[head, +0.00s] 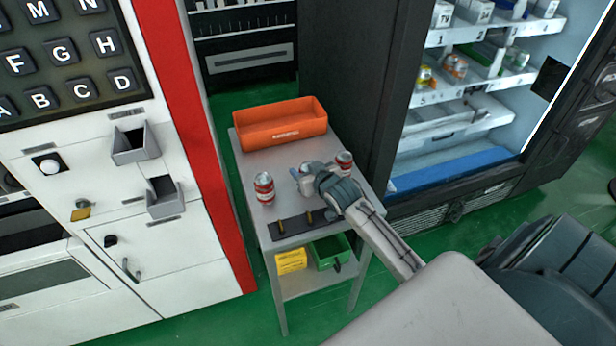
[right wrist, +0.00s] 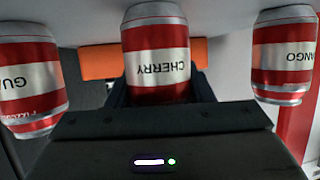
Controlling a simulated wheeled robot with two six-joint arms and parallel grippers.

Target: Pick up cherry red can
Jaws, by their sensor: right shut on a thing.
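The cherry can (right wrist: 157,50) is red and silver and reads CHERRY upside down in the right wrist view, which shows the scene inverted. My right gripper (head: 307,179) is shut on this can, with a dark finger on either side of it. In the head view the gripper is over the small grey table (head: 290,160) and mostly hides the can. I cannot tell whether the can still touches the tabletop. My left gripper is not in view.
A can reading GUA (right wrist: 30,85) and one ending in ANGO (right wrist: 284,55) flank the cherry can. An orange bin (head: 282,125) stands at the table's back. A green bin (head: 330,252) is on the lower shelf. A vending machine (head: 450,160) stands right.

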